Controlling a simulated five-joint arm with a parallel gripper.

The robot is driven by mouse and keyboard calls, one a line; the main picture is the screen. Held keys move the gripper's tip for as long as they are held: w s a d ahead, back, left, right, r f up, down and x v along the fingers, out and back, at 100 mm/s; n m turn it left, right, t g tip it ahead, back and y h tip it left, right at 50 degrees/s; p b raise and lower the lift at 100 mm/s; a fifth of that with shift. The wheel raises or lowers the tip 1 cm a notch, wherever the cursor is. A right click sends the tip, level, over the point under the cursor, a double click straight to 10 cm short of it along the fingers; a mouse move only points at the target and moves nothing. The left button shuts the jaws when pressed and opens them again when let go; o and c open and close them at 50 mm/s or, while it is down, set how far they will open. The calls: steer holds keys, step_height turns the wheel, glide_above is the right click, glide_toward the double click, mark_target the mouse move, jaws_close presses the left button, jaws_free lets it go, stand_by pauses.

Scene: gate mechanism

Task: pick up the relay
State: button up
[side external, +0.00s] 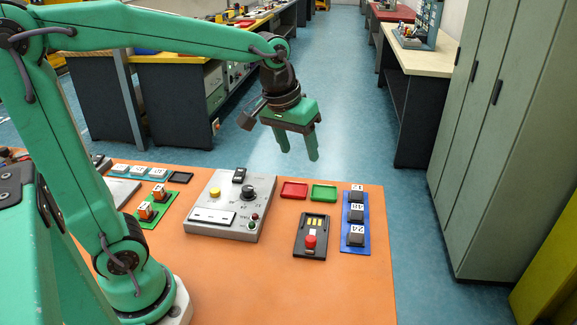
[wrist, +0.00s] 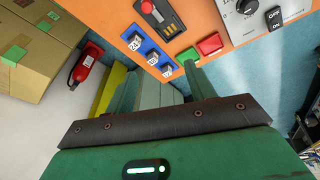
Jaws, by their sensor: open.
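Two small orange blocks, (side external: 145,211) and (side external: 159,193), sit on a green board left of the grey control box in the side view. They look like relays, but I cannot read their markings or tell which one is meant. They do not show in the wrist view. My gripper (side external: 299,154) is open and empty, pointing down. It hangs high, well above and right of the orange blocks, around the far edge of the orange table. In the wrist view my gripper (wrist: 160,68) shows its two green fingers spread apart with nothing between them.
The grey control box (side external: 205,233) stands mid-table. The front right tabletop is bare.

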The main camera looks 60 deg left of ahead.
steer(key=w+f+n+g, duration=0.25)
steer(key=w+f, duration=0.35)
steer(key=w, duration=0.5)
steer(key=n, duration=0.3)
glide_above(358, 206)
steer(key=shift+g, duration=0.45)
steer(key=f, duration=1)
steer(key=shift+s+a+f, duration=0.15)
steer(key=shift+s+f, duration=0.05)
steer(key=shift+f, duration=0.1)
steer(key=shift+w+f, duration=0.15)
steer(key=shift+f, duration=0.1)
steer(key=shift+f, duration=0.15)
steer(key=shift+f, duration=1.15)
steer(key=shift+f, duration=0.15)
steer(key=shift+f, duration=2.5)
steer(key=c, duration=1.1)
